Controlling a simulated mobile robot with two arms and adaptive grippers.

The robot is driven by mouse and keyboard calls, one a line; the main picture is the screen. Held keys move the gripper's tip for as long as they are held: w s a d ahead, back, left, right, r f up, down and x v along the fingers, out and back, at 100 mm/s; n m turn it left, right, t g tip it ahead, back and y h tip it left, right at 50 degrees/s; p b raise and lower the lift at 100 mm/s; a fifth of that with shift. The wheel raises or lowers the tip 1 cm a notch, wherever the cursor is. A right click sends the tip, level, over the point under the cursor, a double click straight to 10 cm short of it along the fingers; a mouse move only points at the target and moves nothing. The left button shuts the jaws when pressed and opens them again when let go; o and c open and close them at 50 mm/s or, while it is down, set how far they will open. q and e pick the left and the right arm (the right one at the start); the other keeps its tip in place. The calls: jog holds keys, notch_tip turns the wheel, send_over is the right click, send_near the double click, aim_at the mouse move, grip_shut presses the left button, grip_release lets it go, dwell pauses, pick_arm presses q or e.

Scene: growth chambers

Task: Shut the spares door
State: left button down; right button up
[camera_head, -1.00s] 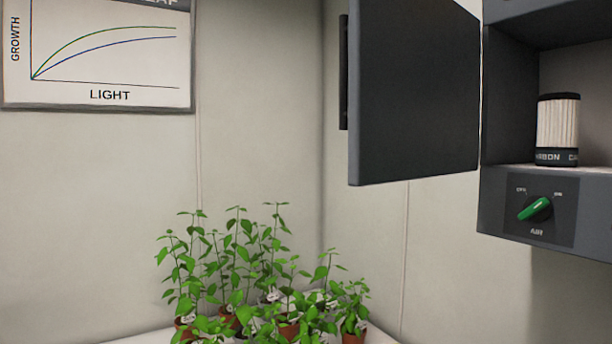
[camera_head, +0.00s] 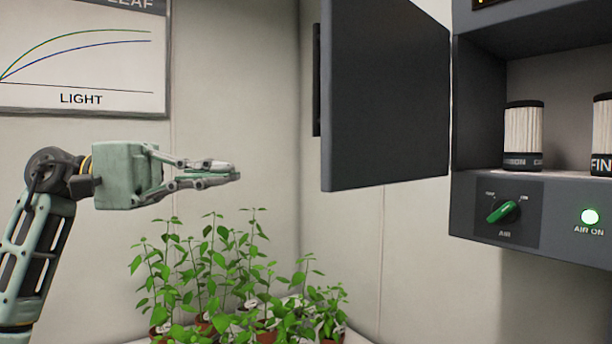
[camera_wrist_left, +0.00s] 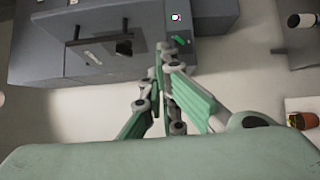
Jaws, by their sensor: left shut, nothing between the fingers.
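The spares door (camera_head: 385,95) is a dark grey panel standing open, swung out to the left of the wall cabinet (camera_head: 480,110). A dark vertical handle (camera_head: 317,80) shows at its left edge. My left gripper (camera_head: 238,174) is shut and empty, pointing right, with a clear gap in the picture between its tips and the door. It also shows in the left wrist view (camera_wrist_left: 165,60), in front of grey cabinet surfaces. My right gripper is in neither view.
Inside the open cabinet stand two white pleated filters, one (camera_head: 523,135) fully visible. Below are a green AIR knob (camera_head: 503,212) and a lit green AIR ON lamp (camera_head: 589,216). Several potted plants (camera_head: 215,270) stand below my gripper. A growth chart (camera_head: 80,60) hangs on the wall.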

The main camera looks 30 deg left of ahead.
pick_arm(q)
jog(key=s+d+p+x, duration=0.1)
jog(key=p+x, duration=0.4)
jog(key=x, duration=0.7)
jog(key=shift+s+d+f+p, duration=0.3)
jog(key=shift+s+d, duration=0.15)
jog(key=shift+s, duration=0.1)
